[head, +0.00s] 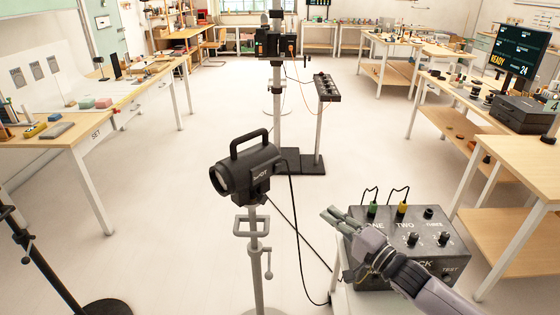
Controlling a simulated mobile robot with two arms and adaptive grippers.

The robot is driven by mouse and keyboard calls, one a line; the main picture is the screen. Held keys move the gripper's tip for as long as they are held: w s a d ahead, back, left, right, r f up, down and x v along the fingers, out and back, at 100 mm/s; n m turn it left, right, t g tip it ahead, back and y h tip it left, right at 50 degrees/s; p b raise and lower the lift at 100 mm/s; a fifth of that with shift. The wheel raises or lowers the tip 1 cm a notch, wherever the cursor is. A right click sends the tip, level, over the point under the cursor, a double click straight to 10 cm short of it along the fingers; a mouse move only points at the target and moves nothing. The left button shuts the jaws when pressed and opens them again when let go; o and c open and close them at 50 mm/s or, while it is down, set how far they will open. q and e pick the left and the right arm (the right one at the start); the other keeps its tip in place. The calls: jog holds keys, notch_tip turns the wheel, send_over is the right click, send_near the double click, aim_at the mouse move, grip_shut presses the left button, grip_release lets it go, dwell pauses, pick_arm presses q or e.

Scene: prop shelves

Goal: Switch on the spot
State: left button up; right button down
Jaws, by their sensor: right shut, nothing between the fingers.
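The spot (247,172) is a black lamp with a top handle and "SPOT" on its side, mounted on a grey stand (256,255). Its lens faces left and shows no clear glow. A green plug (372,208) is at ONE and a yellow plug (402,208) at TWO; the socket at THREE (428,213) looks empty. My right gripper (328,215) is shut and empty over the box's left edge, hiding part of its labels. My left gripper is out of view.
Black cables (294,220) run down behind the spot to the floor. Another stand (277,110) with a black unit and a post with a small panel (327,88) stand behind. Benches line the left and right; the middle floor (205,125) is clear.

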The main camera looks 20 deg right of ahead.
aim_at(278, 168)
notch_tip(278, 168, up, 6)
jog(key=a+y, duration=0.2)
jog(key=shift+s+f, duration=0.15)
jog(key=shift+s, duration=0.1)
jog(key=p+x, duration=0.4)
jog(key=x, duration=0.9)
jog(key=shift+w+a+p, duration=0.2)
jog(key=shift+w+p, duration=0.15)
jog(key=shift+w, duration=0.1)
